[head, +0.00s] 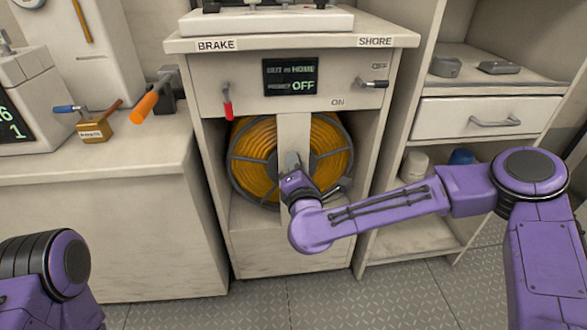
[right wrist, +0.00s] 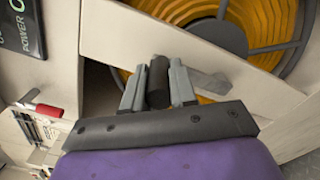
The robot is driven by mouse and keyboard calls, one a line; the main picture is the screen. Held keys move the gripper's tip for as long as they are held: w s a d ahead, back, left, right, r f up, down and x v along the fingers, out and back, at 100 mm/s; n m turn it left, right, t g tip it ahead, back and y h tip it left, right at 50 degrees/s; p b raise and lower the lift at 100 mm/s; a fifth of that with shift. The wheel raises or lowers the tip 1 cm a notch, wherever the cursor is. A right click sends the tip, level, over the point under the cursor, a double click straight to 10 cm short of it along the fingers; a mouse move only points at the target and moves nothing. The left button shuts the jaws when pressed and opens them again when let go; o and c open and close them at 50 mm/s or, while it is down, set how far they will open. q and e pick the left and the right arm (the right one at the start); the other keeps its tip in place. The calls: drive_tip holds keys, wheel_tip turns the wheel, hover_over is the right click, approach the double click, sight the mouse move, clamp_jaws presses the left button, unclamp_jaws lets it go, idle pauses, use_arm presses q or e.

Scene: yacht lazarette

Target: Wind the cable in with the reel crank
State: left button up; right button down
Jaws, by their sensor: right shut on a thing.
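The cable reel (head: 247,150) sits in the open bay of the cabinet, with orange cable wound on it. A pale upright post (head: 294,128) stands in front of it. My right gripper (head: 291,166) is in front of the post and hides most of the crank. In the right wrist view its two grey fingers (right wrist: 157,88) are closed on the black crank handle (right wrist: 158,76). A grey crank arm (right wrist: 208,82) shows beside the handle. My left gripper is outside the picture.
The red-handled brake lever (head: 227,108) hangs down at upper left of the bay. The shore switch (head: 373,84) is at upper right. The display (head: 290,77) reads HOME and OFF. A left counter (head: 100,157) and right shelves (head: 415,230) flank the cabinet.

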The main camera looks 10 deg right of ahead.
idle(0.3)
drive_tip(key=c, duration=0.9)
unclamp_jaws()
drive_tip(key=shift+s, duration=0.1)
drive_tip(key=s+a, duration=0.1)
drive_tip(key=s, duration=0.9)
drive_tip(key=shift+s, duration=0.2)
drive_tip(key=shift+a, duration=0.1)
